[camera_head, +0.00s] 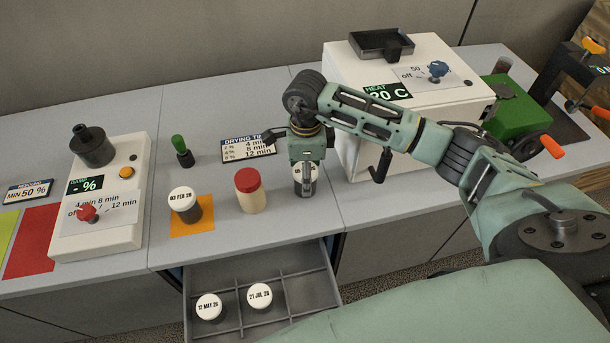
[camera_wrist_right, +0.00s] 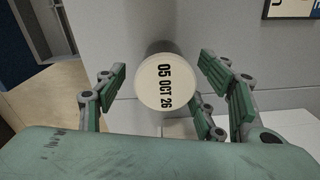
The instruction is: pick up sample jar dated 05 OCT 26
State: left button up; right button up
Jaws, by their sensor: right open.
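The sample jar (camera_wrist_right: 168,82) in the right wrist view has a white lid marked 05 OCT 26. It stands between the spread green fingers of my right gripper (camera_wrist_right: 170,90), which is open. In the head view my right gripper (camera_head: 306,175) points down over this jar (camera_head: 305,186) beside the white heater, and hides much of it. I cannot tell whether the fingers touch the jar. My left gripper is not in view.
A jar dated 03 FEB 26 (camera_head: 183,202) stands on an orange square. A red-lidded container (camera_head: 249,192) stands left of my gripper. The open drawer (camera_head: 313,294) holds jars dated 12 MAY 26 (camera_head: 209,307) and 21 JUL 26 (camera_head: 260,297). The white heater (camera_head: 428,110) is close on the right.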

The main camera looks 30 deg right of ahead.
jog(key=shift+a+f, duration=0.1)
jog(key=shift+f, duration=0.6)
jog(key=shift+w+f, duration=0.1)
jog(key=shift+f, duration=0.5)
jog(key=c, duration=0.7)
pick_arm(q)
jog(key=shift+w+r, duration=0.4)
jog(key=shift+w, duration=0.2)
pick_arm(e)
jog(key=c, duration=0.6)
